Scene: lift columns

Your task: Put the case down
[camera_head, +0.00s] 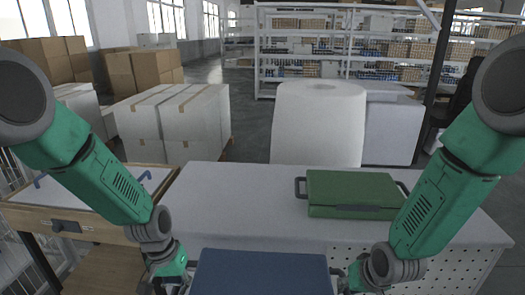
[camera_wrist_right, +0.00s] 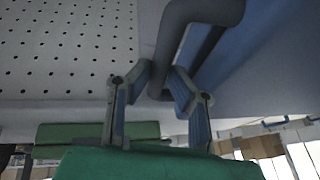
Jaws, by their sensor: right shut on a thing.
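A blue case (camera_head: 260,273) is at the bottom middle of the head view, in front of the table's near edge, its lower part cut off by the frame. My right gripper (camera_wrist_right: 164,88) is shut on the case's dark handle (camera_wrist_right: 165,50) in the right wrist view; the blue side of the case (camera_wrist_right: 240,45) shows beside it. My left gripper (camera_head: 172,284) is at the case's left side in the head view. Its fingers are mostly out of frame, so their grip is not clear.
A green case (camera_head: 352,190) with dark handles lies on the right of the white table (camera_head: 225,205). The left and middle of the tabletop are clear. A wooden-framed tray table (camera_head: 90,232) stands at left. A large white roll (camera_head: 318,125) stands behind the table.

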